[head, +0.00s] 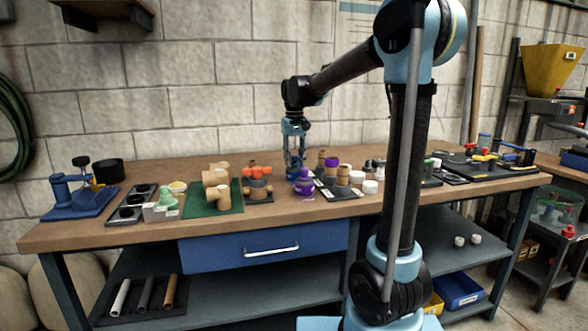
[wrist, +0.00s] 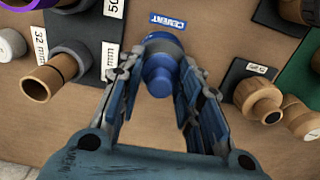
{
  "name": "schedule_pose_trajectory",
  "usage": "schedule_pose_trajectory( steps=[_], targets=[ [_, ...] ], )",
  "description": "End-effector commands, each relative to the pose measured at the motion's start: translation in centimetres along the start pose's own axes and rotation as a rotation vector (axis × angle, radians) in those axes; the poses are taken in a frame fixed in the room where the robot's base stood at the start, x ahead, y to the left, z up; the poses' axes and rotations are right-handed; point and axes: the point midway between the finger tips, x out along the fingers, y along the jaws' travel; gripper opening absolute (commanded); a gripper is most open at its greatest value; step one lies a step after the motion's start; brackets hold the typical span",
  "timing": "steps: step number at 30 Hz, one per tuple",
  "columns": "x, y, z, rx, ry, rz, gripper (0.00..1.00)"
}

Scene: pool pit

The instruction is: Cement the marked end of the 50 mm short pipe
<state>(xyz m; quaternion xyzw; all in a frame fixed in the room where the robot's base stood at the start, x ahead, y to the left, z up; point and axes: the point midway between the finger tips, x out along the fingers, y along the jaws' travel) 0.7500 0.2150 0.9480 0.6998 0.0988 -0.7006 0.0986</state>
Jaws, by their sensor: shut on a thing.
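My gripper (wrist: 160,92) is shut on a blue cement container (wrist: 161,60) with a rounded top, held between both fingers in the wrist view. It stands at or just above the bench beside a blue CEMENT label (wrist: 167,21); I cannot tell if it touches. In the head view my gripper (head: 293,150) is over the back middle of the bench, with the blue container (head: 293,172) below it. Tan pipe pieces (head: 342,174) stand right of it. In the wrist view a tan pipe (wrist: 42,84) lies at left near 32 mm and partly hidden 50 labels. The marked end cannot be made out.
A purple container (head: 304,183) stands close in front of my gripper. White caps (head: 370,187) lie to the right. The bench's front strip is mostly clear.

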Motion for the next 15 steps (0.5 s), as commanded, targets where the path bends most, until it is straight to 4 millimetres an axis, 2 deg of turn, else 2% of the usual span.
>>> schedule_pose_trajectory(
  steps=[15],
  targets=[
    [-2.5,0.0,0.0,0.0,0.0,0.0,0.17]
  ],
)
